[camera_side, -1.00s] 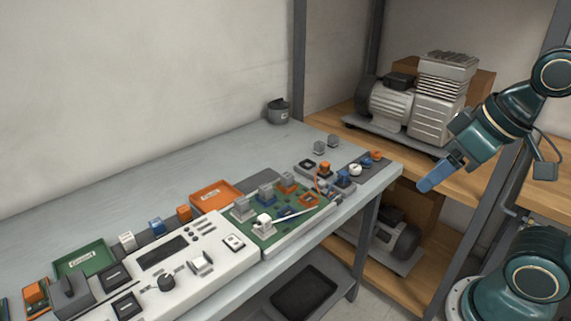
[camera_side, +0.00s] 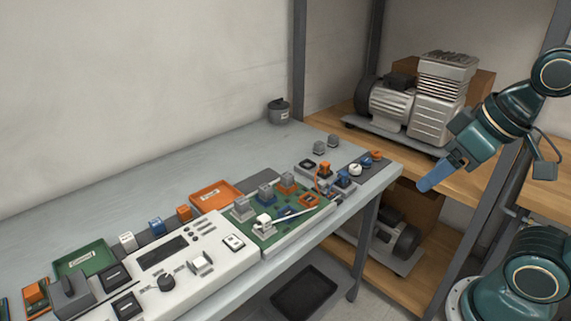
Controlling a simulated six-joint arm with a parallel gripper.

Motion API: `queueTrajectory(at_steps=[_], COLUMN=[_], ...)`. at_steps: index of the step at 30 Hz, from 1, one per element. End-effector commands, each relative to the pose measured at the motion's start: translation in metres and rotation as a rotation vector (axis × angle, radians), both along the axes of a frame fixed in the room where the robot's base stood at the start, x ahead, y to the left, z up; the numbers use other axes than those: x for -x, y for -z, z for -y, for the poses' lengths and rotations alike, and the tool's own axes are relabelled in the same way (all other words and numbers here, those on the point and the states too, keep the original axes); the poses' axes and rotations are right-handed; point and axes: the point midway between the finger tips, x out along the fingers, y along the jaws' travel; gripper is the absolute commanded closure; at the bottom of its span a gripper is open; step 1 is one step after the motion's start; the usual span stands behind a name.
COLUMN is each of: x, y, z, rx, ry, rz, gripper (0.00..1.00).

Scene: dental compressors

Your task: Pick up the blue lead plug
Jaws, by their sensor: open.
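A small blue plug (camera_side: 343,179) stands near the right end of the bench, beside an orange plug (camera_side: 325,168) with an orange lead. It looks like the blue lead plug, but it is too small to be certain. My gripper (camera_side: 428,185) has blue fingers and hangs in the air to the right of the bench end, apart from the plug. It is open and holds nothing visible. The fingers overlap in this side view, so the gap between them is hidden.
A green circuit board (camera_side: 283,228) and a white control unit (camera_side: 215,268) fill the bench front. An orange tray (camera_side: 216,191) and a green tray (camera_side: 84,258) stand behind. Shelving with a compressor (camera_side: 410,100) is behind my arm. The back of the bench is mostly clear.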

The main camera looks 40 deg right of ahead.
Motion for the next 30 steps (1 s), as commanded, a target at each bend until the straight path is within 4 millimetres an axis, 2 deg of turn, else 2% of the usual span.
queueTrajectory(at_steps=[2, 4, 5, 14, 19, 23, 30], x=[0.0, 0.0, 0.0, -0.001, -0.007, -0.02, -0.06], y=[0.0, 0.0, 0.0, 0.0, -0.004, -0.009, -0.021], z=[0.0, 0.0, 0.0, 0.0, 0.0, -0.001, 0.001], rx=[0.0, 0.0, 0.0, -0.001, -0.018, -0.051, -0.147], ry=[0.0, 0.0, 0.0, 0.002, 0.028, 0.075, 0.218], rz=[0.0, 0.0, 0.0, -0.001, -0.013, -0.036, -0.104], gripper=[0.37, 0.49, 0.51, 0.51, 0.51, 0.51, 0.51])
